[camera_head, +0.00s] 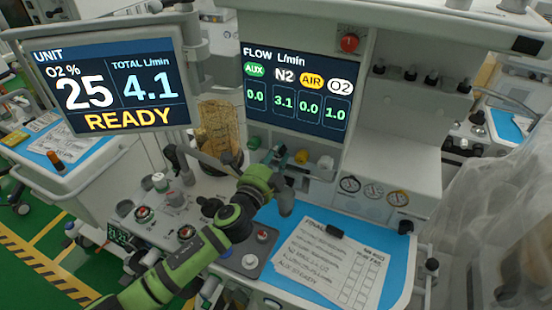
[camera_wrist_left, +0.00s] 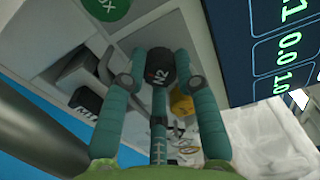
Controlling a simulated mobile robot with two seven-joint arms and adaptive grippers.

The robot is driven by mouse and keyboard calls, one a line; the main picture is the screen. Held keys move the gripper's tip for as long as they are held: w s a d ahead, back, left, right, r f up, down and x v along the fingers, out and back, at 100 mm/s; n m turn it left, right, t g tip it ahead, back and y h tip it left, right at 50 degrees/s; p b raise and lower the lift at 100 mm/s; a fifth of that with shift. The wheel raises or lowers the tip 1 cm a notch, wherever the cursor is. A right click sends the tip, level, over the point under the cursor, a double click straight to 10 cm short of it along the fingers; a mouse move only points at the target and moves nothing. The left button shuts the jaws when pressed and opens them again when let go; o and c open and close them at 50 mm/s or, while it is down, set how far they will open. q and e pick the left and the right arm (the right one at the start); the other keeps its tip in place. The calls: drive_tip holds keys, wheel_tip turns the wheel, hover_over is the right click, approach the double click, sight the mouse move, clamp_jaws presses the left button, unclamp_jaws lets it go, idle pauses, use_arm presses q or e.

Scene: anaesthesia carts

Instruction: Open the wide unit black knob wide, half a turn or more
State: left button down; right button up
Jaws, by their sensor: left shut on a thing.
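The black knob (camera_wrist_left: 160,66), marked N2, sits between the fingertips of my left gripper in the left wrist view. My left gripper (camera_wrist_left: 158,82) is shut on it, with one teal finger on each side. In the head view my left gripper (camera_head: 279,160) is at the knob row under the flow display (camera_head: 297,118), and it hides the black knob. The display reads N2 3.1, AUX 0.0, AIR 0.0 and O2 1.0. My right gripper is not in view.
A yellow knob (camera_head: 301,157) and a white knob (camera_head: 325,163) stand close to the right of my left gripper. A checklist (camera_head: 325,262) lies on the blue worktop below. The left screen (camera_head: 108,85) reads READY and total 4.1.

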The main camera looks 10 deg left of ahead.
use_arm(q)
drive_tip(key=shift+w+r+n+p, duration=0.15)
drive_tip(key=shift+n+p, duration=0.75)
drive_tip(key=shift+n, duration=4.9)
drive_tip(key=shift+s+r+n+p, duration=0.2)
drive_tip(key=shift+n+p, duration=0.65)
drive_tip(key=shift+n, duration=4.95)
drive_tip(key=c, duration=0.9)
unclamp_jaws()
drive_tip(key=shift+w, duration=0.2)
drive_tip(key=shift+w+f, duration=0.1)
drive_tip(key=shift+f, duration=0.1)
